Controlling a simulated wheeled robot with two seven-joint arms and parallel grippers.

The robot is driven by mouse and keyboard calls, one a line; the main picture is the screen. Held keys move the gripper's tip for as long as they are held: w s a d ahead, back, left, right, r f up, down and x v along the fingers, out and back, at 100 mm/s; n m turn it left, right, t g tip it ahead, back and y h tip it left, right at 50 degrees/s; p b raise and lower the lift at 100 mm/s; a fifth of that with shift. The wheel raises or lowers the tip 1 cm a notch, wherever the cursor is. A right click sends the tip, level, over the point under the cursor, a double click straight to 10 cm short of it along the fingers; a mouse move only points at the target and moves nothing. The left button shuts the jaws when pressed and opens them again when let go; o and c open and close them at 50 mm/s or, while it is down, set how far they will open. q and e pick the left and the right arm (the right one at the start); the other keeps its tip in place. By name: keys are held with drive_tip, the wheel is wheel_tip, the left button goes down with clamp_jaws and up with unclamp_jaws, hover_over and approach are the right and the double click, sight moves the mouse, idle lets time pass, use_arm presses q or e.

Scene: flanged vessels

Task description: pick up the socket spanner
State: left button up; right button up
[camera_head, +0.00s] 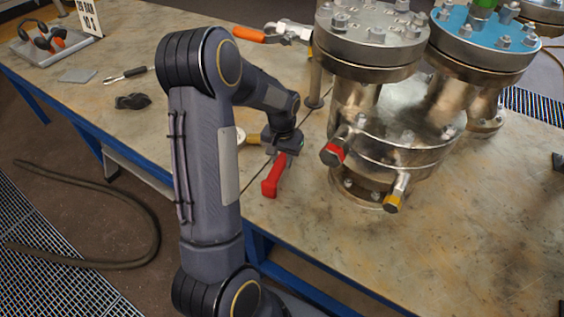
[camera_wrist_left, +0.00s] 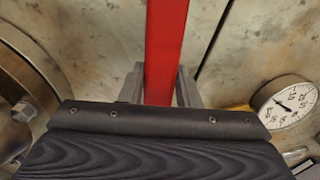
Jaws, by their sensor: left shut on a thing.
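The spanner's far end is hidden by the gripper and wrist. I cannot tell whether it touches the table. My right gripper is not in view.
A round gauge (camera_wrist_left: 285,103) lies close beside the left gripper. A large metal vessel (camera_head: 395,135) with bolted flanges stands just right of it, with red and yellow capped fittings. An orange-handled valve (camera_head: 262,36) is behind. Ear defenders (camera_head: 48,40) and small tools lie at the far left.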

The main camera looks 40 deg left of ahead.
sight(282, 158)
use_arm(q)
drive_tip(key=shift+r, duration=0.2)
drive_tip(key=shift+r, duration=0.25)
wheel_tip(282, 158, up, 2)
drive_tip(key=shift+r+p, duration=0.1)
drive_tip(key=shift+p, duration=0.25)
drive_tip(key=s+r, duration=0.1)
drive_tip(key=r, duration=0.1)
drive_tip(key=s+d+r+p, duration=0.1)
drive_tip(key=s+r, duration=0.1)
drive_tip(key=s+d+r, duration=0.1)
drive_tip(key=s+r, duration=0.1)
drive_tip(key=r, duration=0.1)
drive_tip(key=shift+d, duration=0.15)
drive_tip(key=s+d+r, duration=0.1)
drive_tip(key=s, duration=0.1)
drive_tip(key=s+d+r+p, duration=0.1)
drive_tip(key=s, duration=0.2)
drive_tip(key=s+d+r, duration=0.1)
drive_tip(key=s, duration=0.1)
drive_tip(key=shift+s+d, duration=0.2)
drive_tip(key=shift+s, duration=0.2)
